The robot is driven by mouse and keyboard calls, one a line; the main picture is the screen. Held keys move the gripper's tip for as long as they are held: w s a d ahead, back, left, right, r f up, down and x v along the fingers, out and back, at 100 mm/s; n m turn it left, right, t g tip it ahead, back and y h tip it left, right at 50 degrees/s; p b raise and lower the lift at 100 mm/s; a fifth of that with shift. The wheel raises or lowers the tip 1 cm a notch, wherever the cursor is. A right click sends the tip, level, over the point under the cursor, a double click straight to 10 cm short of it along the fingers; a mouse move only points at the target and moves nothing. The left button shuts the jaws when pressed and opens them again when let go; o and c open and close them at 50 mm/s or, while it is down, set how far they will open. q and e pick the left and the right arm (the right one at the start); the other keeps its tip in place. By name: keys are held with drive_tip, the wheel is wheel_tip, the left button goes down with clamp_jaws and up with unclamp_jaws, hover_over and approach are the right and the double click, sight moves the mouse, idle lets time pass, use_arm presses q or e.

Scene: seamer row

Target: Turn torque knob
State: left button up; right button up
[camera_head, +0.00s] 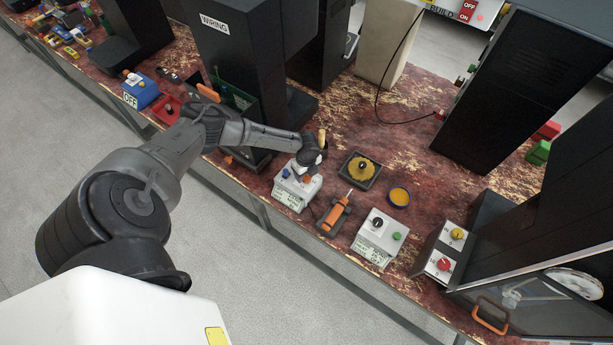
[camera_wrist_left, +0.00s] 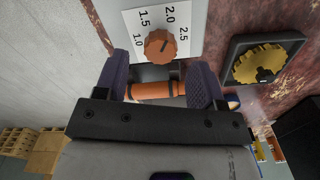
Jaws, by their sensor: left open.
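The torque knob is an orange round knob (camera_wrist_left: 160,47) on a white plate marked 1.0, 1.5, 2.0 and 2.5 in the left wrist view. Its pointer line leans toward the upper right, near 2.0 to 2.5. In the head view, a white control box (camera_head: 291,196) with small coloured knobs sits at the table's front edge. My left gripper (camera_head: 310,160) is over its back part. In the wrist view, my left gripper (camera_wrist_left: 159,68) is open, its fingers to either side just below the knob, apart from it. An orange cylinder with dark bands (camera_wrist_left: 155,90) shows between the fingers.
A yellow gear in a black tray (camera_head: 347,180) lies right of my left gripper. An orange tool (camera_head: 335,213) lies beside the box. A second control box (camera_head: 366,240), a yellow dish (camera_head: 399,196) and a two-button box (camera_head: 435,258) stand farther right. Dark machine columns rise behind.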

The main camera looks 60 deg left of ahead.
sight(306, 177)
use_arm(q)
drive_tip(key=shift+f, duration=1.55)
drive_tip(key=c, duration=0.9)
